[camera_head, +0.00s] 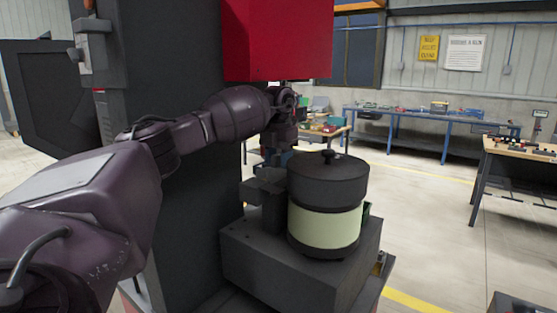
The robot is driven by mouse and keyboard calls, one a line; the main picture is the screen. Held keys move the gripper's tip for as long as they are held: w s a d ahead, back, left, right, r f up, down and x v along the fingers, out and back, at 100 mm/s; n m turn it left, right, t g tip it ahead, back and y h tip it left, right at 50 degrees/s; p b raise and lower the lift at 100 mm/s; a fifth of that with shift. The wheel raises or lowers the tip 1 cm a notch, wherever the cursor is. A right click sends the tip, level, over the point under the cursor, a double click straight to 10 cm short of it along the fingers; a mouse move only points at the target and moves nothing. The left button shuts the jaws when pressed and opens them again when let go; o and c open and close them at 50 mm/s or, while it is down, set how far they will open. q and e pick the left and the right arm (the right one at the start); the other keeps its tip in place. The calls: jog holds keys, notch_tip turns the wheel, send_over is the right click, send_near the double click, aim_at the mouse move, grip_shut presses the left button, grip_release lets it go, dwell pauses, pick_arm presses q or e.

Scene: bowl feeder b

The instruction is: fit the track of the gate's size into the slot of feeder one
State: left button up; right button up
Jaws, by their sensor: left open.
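A round feeder (325,228) stands on a dark block-shaped base (285,268) right of the picture's middle. It has a pale green band, a dark top and a small knob. Dark blocks (266,190) sit at its left side; I cannot tell whether one is the slot. My left arm reaches in from the left, and my left gripper (276,150) hangs just behind and above these blocks. It is open, and its fingertips are small and partly hidden by the feeder. I see nothing held in it. No track or gate can be made out. My right gripper is out of view.
A dark column (190,210) with a red box (277,38) stands close behind my left arm. A blue workbench (415,112) with small items is at the back wall. Another table (520,147) stands at the right. The floor between is clear.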

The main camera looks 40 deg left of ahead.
pick_arm(q)
jog(key=shift+f, duration=0.1)
notch_tip(320, 180, up, 12)
jog(key=shift+b, duration=0.4)
jog(key=shift+a, duration=0.1)
dwell(0.4)
